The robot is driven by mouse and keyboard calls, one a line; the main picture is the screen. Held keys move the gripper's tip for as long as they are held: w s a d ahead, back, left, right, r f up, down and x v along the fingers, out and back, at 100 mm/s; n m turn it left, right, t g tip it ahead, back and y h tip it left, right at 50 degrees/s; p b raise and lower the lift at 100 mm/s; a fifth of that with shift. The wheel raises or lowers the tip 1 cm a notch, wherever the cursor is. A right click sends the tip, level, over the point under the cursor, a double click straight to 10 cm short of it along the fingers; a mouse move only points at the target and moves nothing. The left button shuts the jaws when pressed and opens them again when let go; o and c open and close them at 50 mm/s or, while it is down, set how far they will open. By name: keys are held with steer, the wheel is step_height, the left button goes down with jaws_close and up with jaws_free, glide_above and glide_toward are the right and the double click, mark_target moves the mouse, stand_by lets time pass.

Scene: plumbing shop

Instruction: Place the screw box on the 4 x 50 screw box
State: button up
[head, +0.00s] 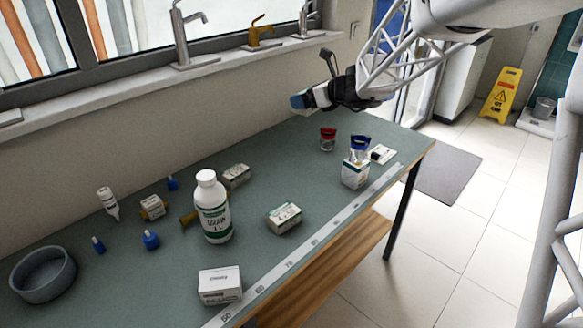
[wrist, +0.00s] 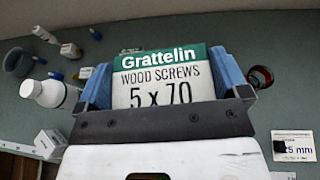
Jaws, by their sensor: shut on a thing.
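My gripper (head: 303,100) is raised above the far part of the table in the head view, well clear of its top. In the wrist view its blue fingers are shut on the sides of a white and green screw box (wrist: 158,80), marked "Grattelin wood screws 5 x 70". In the head view the gripper mostly hides this box. Two pale green-and-white boxes lie on the table, one in the middle (head: 284,217) and one behind the bottle (head: 236,175). Their print is too small to read, so I cannot tell which is the 4 x 50 screw box.
A white carton (head: 220,285) is at the front edge, a grey ring-shaped dish (head: 43,275) at left.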

steer(key=s+f+n+g, duration=0.1)
steer(key=s+f, duration=0.5)
steer(key=s, duration=0.5)
steer(key=s+a+f+n+g+y, duration=0.1)
steer(key=s+f, duration=0.5)
steer(key=s, duration=0.5)
steer(key=s+a+f+n+y, duration=0.1)
steer(key=s+f, duration=0.5)
steer(key=s, duration=0.5)
steer(key=shift+s+g, duration=0.25)
steer(key=shift+g, duration=0.15)
steer(key=shift+a, duration=0.1)
glide_above(283, 212)
steer(key=shift+f, duration=0.8)
steer(key=shift+f, duration=1.75)
steer(key=shift+f, duration=0.1)
